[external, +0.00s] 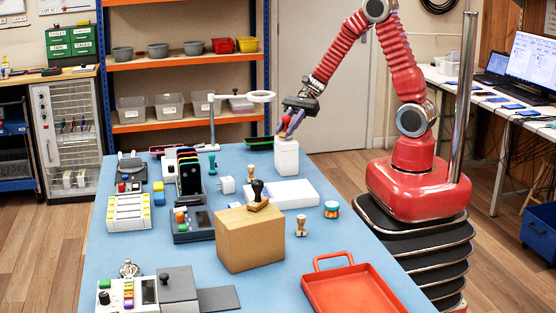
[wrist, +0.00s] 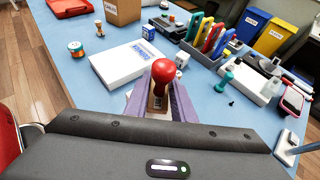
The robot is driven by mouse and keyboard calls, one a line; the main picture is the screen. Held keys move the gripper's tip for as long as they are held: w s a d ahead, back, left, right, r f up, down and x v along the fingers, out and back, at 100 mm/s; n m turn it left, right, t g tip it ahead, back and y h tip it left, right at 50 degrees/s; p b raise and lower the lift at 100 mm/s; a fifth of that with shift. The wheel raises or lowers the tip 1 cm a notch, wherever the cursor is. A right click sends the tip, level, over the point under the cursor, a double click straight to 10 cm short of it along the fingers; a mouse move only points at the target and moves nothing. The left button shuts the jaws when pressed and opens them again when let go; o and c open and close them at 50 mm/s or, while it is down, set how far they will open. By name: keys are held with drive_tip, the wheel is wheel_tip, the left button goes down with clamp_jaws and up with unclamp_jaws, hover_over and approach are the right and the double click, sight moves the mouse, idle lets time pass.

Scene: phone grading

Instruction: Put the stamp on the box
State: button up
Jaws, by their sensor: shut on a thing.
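My gripper (external: 287,130) has its purple fingers closed on a stamp with a red ball handle (wrist: 165,72) and a wooden body; the wrist view shows my gripper (wrist: 160,98) around it. In the external view the fingers are right above a tall white box (external: 287,160); whether the stamp touches its top I cannot tell. A flat white box (external: 292,194) lies beside it, and shows with a blue label in the wrist view (wrist: 125,62). A brown cardboard box (external: 248,243) stands nearer the front, with a black-handled stamp (external: 258,194) on top.
A wooden stamp (external: 301,226), a striped roll (external: 331,210), a white adapter (external: 227,185) and a teal stamp (external: 212,164) stand around. A rack of phones (external: 188,174) is to the left. A red tray (external: 352,290) lies at the front.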

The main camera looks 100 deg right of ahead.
drive_tip(key=shift+f, duration=0.6)
drive_tip(key=shift+f, duration=0.1)
drive_tip(key=o, duration=1)
drive_tip(key=v, duration=1.2)
